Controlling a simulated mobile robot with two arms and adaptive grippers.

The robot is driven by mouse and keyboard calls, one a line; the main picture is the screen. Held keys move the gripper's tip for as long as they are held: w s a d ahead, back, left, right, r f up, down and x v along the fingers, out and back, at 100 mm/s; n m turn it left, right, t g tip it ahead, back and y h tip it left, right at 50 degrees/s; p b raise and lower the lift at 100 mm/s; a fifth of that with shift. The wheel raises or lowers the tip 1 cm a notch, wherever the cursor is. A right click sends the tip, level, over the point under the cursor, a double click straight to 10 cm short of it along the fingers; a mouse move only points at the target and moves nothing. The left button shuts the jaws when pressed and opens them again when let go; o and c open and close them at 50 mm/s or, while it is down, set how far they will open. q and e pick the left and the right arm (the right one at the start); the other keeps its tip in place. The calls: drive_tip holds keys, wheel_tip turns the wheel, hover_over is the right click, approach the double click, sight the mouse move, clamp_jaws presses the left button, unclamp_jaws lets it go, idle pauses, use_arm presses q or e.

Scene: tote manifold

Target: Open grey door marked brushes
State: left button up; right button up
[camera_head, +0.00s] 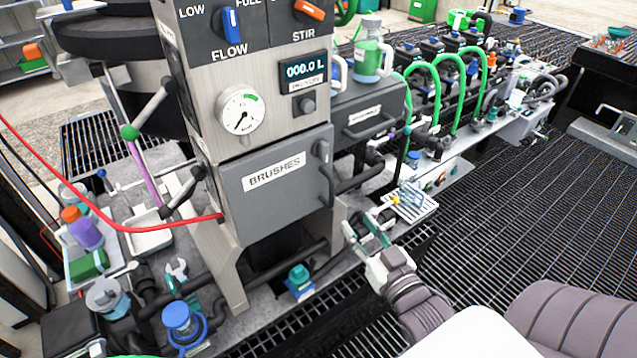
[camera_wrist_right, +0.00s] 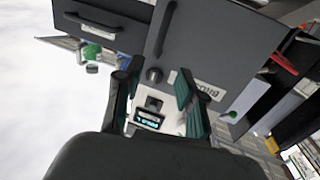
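The grey door marked BRUSHES (camera_head: 285,200) is on the front of the metal column and looks shut. Its dark vertical bar handle (camera_head: 324,168) is at the door's right edge. My right gripper (camera_head: 362,230) is below and right of the handle, apart from it, with its fingers spread and nothing between them. In the right wrist view, the door (camera_wrist_right: 215,40) and its handle (camera_wrist_right: 161,28) lie beyond the open fingers of my right gripper (camera_wrist_right: 153,92), with the label upside down. My left gripper is not in view.
Above the door are a pressure gauge (camera_head: 241,110), a digital display (camera_head: 303,69) and knobs. A second grey drawer front (camera_head: 368,115) with a handle adjoins at right. Dark pipes run under the door. A red hose (camera_head: 140,229) crosses at left. Grated floor (camera_head: 530,230) is clear at right.

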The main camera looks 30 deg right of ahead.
drive_tip(key=p, duration=0.2)
approach(333, 189)
drive_tip(key=w, duration=0.5)
drive_tip(key=w+d, duration=0.1)
drive_tip(key=w, duration=0.2)
drive_tip(key=w+p, duration=0.1)
drive_tip(key=w, duration=0.1)
drive_tip(key=shift+w+d+f, duration=0.1)
drive_tip(key=shift+w+d, duration=0.05)
drive_tip(key=shift+w, duration=0.2)
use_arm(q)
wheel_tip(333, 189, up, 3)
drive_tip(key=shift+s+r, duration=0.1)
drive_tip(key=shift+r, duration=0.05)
use_arm(e)
clamp_jaws()
